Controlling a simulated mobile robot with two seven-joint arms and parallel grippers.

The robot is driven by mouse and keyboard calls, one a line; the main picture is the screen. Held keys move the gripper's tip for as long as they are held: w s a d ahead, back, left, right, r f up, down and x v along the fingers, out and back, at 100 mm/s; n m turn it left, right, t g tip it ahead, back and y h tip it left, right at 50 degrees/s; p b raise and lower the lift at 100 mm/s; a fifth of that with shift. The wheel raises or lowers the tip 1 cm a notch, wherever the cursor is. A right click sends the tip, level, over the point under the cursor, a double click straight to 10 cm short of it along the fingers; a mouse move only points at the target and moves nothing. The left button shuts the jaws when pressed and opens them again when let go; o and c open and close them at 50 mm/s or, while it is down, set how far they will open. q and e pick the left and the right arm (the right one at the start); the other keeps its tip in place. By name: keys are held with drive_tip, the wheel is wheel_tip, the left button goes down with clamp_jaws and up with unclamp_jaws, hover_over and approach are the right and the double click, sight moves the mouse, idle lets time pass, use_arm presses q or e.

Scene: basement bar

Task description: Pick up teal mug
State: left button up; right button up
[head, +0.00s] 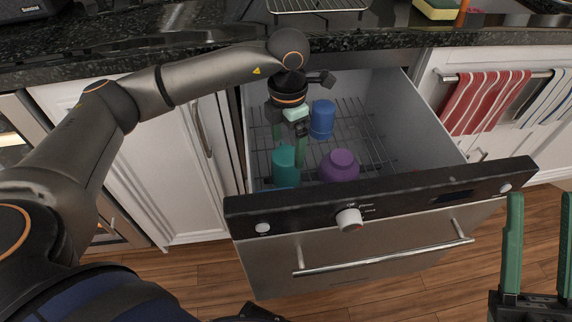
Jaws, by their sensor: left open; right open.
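The teal mug (285,164) stands in the open drawer, near its front left corner. My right gripper (538,245) is open and empty at the lower right, in front of the drawer and well away from the mug.
The drawer (425,108) has a wire rack and a front panel with a knob (349,219). A purple mug (340,166) stands right of the teal mug, a blue mug (322,119) behind. The counter edge (385,40) runs above. Striped towels (487,103) hang at right.

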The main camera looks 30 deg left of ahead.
sight(289, 153)
use_arm(q)
drive_tip(key=shift+f, duration=0.45)
drive_tip(key=f, duration=0.1)
drive_tip(key=f+b, duration=0.1)
drive_tip(key=f, duration=0.3)
drive_tip(key=shift+w+f+b, duration=0.1)
drive_tip(key=shift+w+b, duration=0.25)
drive_tip(key=shift+b, duration=0.05)
use_arm(e)
drive_tip(key=shift+s+a+f+n+y, duration=0.1)
drive_tip(key=shift+s+f+n+y, duration=0.35)
drive_tip(key=shift+y, duration=0.25)
use_arm(q)
drive_tip(key=c, duration=1.5)
